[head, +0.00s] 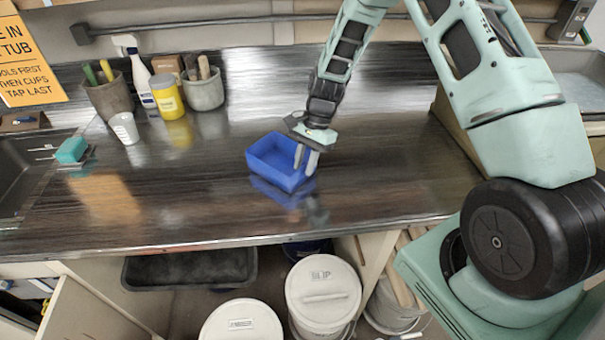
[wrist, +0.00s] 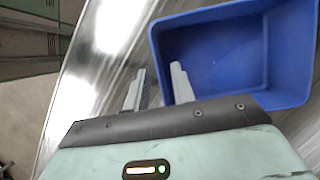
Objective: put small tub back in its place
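The small tub, a blue open-topped rectangular box (head: 272,168), is on the dark glossy counter, left of my arm's end in the head view. It looks empty. It also fills the upper right of the wrist view (wrist: 285,85). My gripper (head: 306,160) points down at the tub's right-hand wall. Its two fingers are apart, with one over the tub's inside and one outside the wall, as the wrist view (wrist: 158,85) also shows. I cannot tell whether either finger touches the wall.
A yellow-labelled jar (head: 168,97), spray bottle (head: 140,80), white cup (head: 124,128) and tool pots (head: 204,90) stand at the back left. A teal sponge (head: 72,150) lies near the left sink. Lidded white buckets (head: 322,290) stand below the counter.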

